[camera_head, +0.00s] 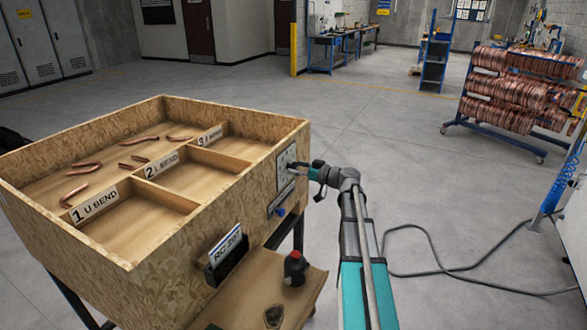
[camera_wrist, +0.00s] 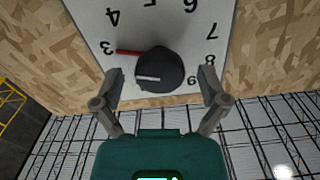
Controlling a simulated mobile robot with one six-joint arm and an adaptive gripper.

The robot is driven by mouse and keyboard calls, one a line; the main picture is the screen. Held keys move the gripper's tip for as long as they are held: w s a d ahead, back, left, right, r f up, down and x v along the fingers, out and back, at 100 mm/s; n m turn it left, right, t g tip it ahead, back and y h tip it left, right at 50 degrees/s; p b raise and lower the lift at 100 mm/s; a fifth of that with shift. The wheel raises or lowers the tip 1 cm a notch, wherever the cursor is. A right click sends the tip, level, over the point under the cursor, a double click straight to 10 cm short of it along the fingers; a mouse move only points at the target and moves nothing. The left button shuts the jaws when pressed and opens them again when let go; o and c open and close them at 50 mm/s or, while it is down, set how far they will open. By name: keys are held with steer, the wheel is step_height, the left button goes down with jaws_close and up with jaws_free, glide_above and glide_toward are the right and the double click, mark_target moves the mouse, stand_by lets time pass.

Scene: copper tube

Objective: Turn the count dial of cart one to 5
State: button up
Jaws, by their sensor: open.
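The count dial shows in the wrist view as a round black knob (camera_wrist: 158,70) on a white plate (camera_wrist: 88,14) with numbers, seen upside down. A red pointer (camera_wrist: 129,52) at the knob points left to the 3. The 5 is at the top edge, partly cut off. My gripper (camera_wrist: 160,80) is open, with one finger on each side of the knob, and it looks apart from both. In the head view, my gripper (camera_head: 301,169) is at the dial plate (camera_head: 285,160) on the right wall of the wooden cart (camera_head: 222,205) and hides part of it.
The cart's top has labelled compartments with several copper bends (camera_head: 84,169). Below the dial are a blue knob (camera_head: 281,212) and a lower shelf (camera_head: 262,285) holding a dark red-topped bottle (camera_head: 295,268). A copper coil rack (camera_head: 515,88) stands far right. A cable (camera_head: 440,274) crosses the floor.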

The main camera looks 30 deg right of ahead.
steer(key=shift+w+a, duration=0.15)
steer(key=shift+c, duration=0.3)
steer(key=c, duration=1.1)
steer(key=shift+a, duration=0.1)
